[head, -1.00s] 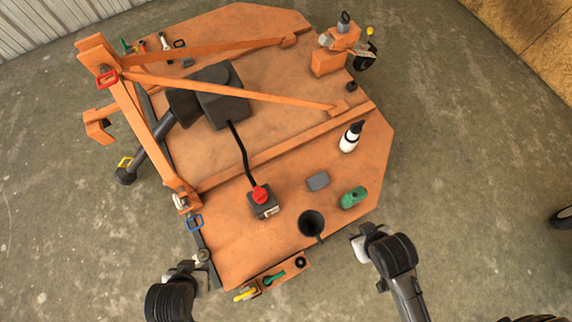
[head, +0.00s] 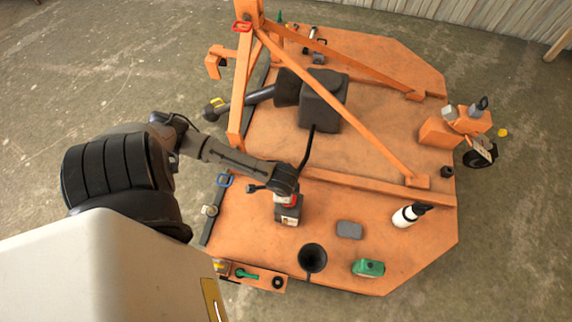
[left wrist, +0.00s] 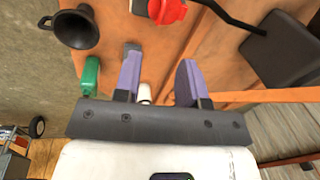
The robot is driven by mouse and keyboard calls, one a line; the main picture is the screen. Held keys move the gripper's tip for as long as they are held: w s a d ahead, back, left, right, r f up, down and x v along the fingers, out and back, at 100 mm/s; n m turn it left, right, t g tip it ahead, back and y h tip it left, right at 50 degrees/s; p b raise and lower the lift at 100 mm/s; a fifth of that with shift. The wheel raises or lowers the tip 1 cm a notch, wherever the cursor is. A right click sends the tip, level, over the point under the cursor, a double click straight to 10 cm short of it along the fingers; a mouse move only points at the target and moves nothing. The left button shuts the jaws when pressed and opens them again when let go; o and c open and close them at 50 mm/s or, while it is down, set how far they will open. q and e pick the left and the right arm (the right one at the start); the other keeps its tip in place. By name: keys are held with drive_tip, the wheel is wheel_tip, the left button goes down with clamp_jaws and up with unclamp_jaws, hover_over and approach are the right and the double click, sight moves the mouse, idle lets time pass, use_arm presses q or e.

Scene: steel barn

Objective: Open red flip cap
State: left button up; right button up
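The red flip cap (left wrist: 168,9) is at the top edge of the left wrist view, on a small grey box cut off by the frame. In the head view the box (head: 289,215) stands on the orange deck (head: 245,235); my left arm's dark wrist covers most of the cap's area, and only a bit of red shows. My left gripper (left wrist: 160,56) has its two purple fingers apart, with nothing held. The cap is beyond the fingertips, apart from them in the wrist view. My right gripper is not in view.
Orange frame bars (head: 335,105) cross the deck behind.

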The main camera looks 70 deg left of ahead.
use_arm(q)
drive_tip(key=f+b, duration=0.2)
drive_tip(key=f, duration=0.2)
drive_tip(key=a+f+b, duration=0.1)
drive_tip(key=f+b, duration=0.1)
drive_tip(key=f, duration=0.3)
drive_tip(key=a+f+b, duration=0.1)
drive_tip(key=f+b, duration=0.1)
drive_tip(key=f, duration=0.2)
drive_tip(key=shift+w+a+f, duration=0.2)
drive_tip(key=shift+w+f, duration=0.15)
drive_tip(key=shift+w, duration=0.05)
drive_tip(key=shift+c, duration=0.4)
clamp_jaws()
